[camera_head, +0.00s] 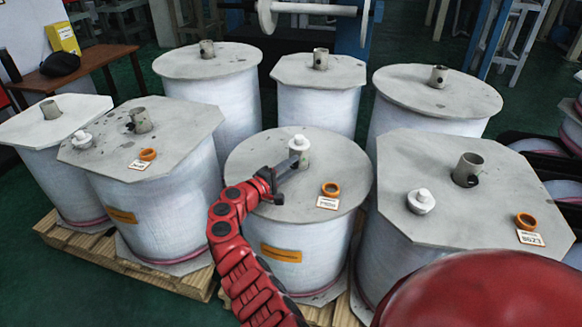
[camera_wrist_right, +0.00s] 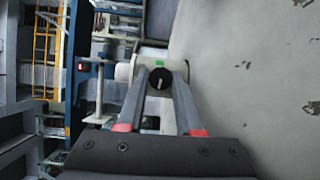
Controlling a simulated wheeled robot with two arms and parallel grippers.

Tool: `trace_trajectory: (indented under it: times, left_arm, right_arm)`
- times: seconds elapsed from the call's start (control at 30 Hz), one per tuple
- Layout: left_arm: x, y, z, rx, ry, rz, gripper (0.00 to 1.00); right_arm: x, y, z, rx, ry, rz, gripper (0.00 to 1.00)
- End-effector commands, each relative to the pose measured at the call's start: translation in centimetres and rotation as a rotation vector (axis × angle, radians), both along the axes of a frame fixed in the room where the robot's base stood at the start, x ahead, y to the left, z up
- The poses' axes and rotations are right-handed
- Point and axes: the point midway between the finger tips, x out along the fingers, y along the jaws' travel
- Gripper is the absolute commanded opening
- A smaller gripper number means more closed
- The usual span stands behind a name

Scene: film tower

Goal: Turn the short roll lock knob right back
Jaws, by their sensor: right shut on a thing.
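The lock knob (camera_wrist_right: 161,86) is a small dark round knob with a pale line on its face, in the right wrist view. It sits on the side of a pale core tube (camera_wrist_right: 178,68), beside a green mark (camera_wrist_right: 160,65). My right gripper (camera_wrist_right: 161,77) is shut on this knob, one finger on each side. In the head view the right gripper (camera_head: 294,163) reaches the core tube (camera_head: 304,157) of the front middle roll (camera_head: 252,225). The knob is hidden there. My left gripper is not in view.
More large white rolls stand around, including the front left roll (camera_head: 165,215) and front right roll (camera_head: 400,265). An orange ring (camera_head: 331,189) and a label (camera_head: 327,203) lie on the middle roll's lid. Wooden pallets (camera_head: 185,282) are underneath.

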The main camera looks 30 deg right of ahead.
Motion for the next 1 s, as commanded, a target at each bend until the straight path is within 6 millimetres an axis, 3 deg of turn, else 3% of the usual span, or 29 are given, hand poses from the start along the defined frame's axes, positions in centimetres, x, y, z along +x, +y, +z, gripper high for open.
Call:
trace_trajectory:
  times: [0.07,0.1,0.23,0.53,0.67,0.77,1.0]
  left_arm:
    - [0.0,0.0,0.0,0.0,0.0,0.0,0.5]
    - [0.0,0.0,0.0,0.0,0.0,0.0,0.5]
    - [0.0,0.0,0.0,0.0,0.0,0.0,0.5]
    - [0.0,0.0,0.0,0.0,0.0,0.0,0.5]
    - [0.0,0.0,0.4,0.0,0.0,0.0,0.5]
    - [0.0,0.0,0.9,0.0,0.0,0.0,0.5]
    - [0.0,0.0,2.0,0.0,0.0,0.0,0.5]
  right_arm:
    - [0.0,0.1,-0.2,0.003,0.002,0.002,0.0]
    - [0.0,0.1,-0.2,0.003,0.002,0.002,0.4]
    - [0.0,0.1,-0.1,0.002,0.0,0.002,0.63]
    - [0.0,0.1,0.0,0.001,0.0,0.001,0.64]
    - [-0.1,1.1,0.2,0.0,-0.002,0.005,0.64]
    - [-0.6,2.7,0.3,-0.003,0.001,0.005,0.64]
    - [-2.2,9.0,0.5,0.001,0.0,0.006,0.64]
